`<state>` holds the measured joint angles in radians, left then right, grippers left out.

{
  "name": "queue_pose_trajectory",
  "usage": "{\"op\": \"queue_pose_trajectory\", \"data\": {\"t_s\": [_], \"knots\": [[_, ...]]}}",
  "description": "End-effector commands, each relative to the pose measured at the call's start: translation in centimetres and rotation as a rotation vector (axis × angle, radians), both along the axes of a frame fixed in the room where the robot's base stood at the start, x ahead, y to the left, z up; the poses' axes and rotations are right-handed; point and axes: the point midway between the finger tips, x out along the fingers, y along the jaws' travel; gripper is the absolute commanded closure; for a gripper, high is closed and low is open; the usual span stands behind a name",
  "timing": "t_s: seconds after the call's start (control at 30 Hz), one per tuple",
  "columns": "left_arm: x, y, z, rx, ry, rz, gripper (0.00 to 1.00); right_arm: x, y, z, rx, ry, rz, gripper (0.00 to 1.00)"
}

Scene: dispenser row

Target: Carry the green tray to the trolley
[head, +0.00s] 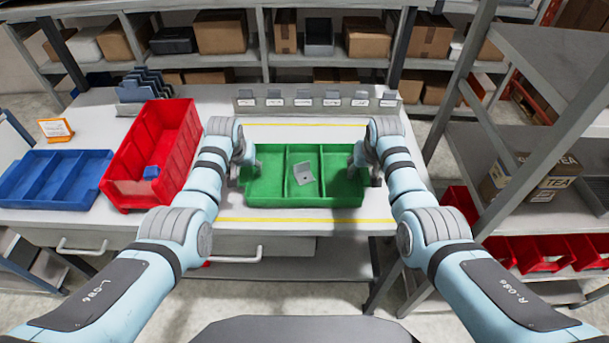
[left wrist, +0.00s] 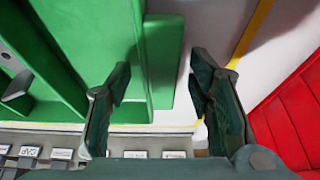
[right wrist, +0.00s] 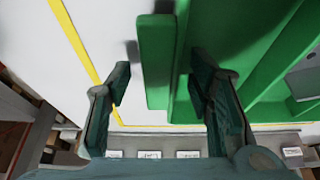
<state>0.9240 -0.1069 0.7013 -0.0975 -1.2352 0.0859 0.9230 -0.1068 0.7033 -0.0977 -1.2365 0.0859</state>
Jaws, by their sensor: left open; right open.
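The green tray (head: 268,188) lies on the table in front of me, between the two yellow lines. It has three compartments, and a small pale grey item (head: 303,173) lies in the middle one. My left gripper (head: 247,170) is at its left end. In the left wrist view the open fingers (left wrist: 160,88) stand either side of the tray's green end lip (left wrist: 163,60), apart from it. My right gripper (head: 364,166) is at its right end. In the right wrist view its open fingers (right wrist: 160,88) likewise straddle the lip (right wrist: 154,62). I cannot identify the trolley for certain.
A red bin (head: 122,178) with a small blue item inside and a blue tray (head: 52,180) stand left of the green tray. A row of grey dispensers (head: 318,100) lines the table's back. Grey shelving (head: 545,45) with boxes and red bins stands at the right.

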Motion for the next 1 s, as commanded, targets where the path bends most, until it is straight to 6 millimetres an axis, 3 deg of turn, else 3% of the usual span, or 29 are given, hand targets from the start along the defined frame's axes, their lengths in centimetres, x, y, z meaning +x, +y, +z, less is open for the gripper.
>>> {"op": "queue_pose_trajectory", "data": {"t_s": [0.27, 0.57, 0.87, 1.0], "knots": [[0.0, 0.0, -0.1, 0.000, 0.001, 0.000, 0.53, 0.0, 0.0, -0.1, 0.000, 0.001, 0.000, 0.53], [0.0, 0.0, -0.1, 0.000, 0.001, 0.000, 1.00, 0.0, 0.0, -0.1, 0.000, 0.001, 0.000, 1.00], [0.0, 0.0, -0.1, 0.001, 0.001, 0.000, 1.00, 0.0, 0.0, -0.1, 0.000, 0.000, 0.000, 1.00], [0.0, 0.0, 0.9, 0.001, 0.001, 0.000, 1.00, 0.0, 0.0, 0.9, -0.001, 0.000, 0.000, 1.00]]}}
